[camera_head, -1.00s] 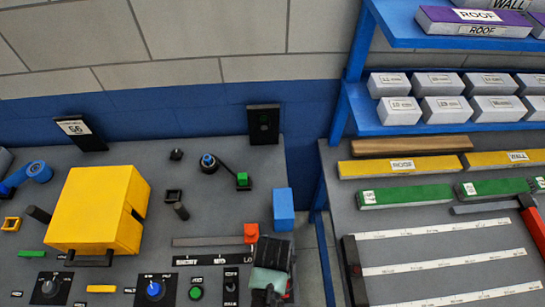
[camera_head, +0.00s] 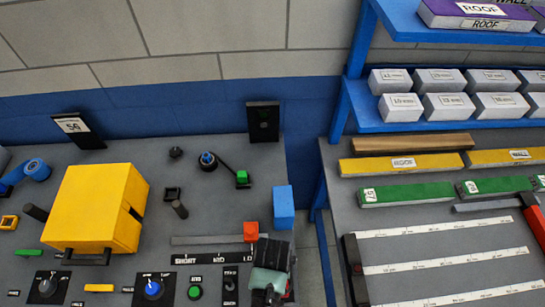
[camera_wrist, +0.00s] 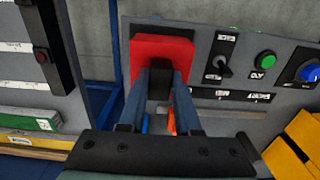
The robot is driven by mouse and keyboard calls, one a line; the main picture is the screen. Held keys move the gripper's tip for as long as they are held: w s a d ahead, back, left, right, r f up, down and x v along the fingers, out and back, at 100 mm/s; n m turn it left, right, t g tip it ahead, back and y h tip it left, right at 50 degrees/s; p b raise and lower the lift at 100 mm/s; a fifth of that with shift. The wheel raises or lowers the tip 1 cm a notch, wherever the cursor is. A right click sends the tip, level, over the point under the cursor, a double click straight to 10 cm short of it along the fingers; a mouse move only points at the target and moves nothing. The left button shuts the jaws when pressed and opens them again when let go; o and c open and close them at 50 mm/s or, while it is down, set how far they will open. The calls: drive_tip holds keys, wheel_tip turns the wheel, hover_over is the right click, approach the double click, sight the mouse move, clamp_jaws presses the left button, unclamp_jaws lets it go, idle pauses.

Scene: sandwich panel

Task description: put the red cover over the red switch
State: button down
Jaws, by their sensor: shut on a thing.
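The red cover (camera_wrist: 150,58) shows as a broad red plate in the wrist view, at the edge of the grey panel. My gripper (camera_wrist: 170,82) is at it, its two fingers close together around a dark piece at the cover's near edge. In the head view, my gripper (camera_head: 269,275) is at the panel's front right corner and hides the cover there. The red switch cannot be made out in either view. I cannot tell whether the cover lies flat or tilted over it.
An orange-red slider block (camera_head: 251,231) is just behind my gripper, with a blue block (camera_head: 284,207) farther back. A toggle switch (camera_head: 230,281), green button (camera_head: 195,292) and blue knob (camera_head: 153,289) lie to the left. A yellow box (camera_head: 95,210) stands farther left.

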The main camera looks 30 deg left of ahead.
drive_tip(key=shift+f, duration=0.1)
drive_tip(key=shift+f+b, duration=0.85)
drive_tip(key=shift+f, duration=0.55)
drive_tip(key=c, duration=0.5)
unclamp_jaws()
drive_tip(key=shift+r, duration=0.1)
wheel_tip(320, 180, up, 8)
drive_tip(key=p, duration=0.9)
drive_tip(key=shift+r, duration=0.25)
drive_tip(key=shift+f, duration=0.1)
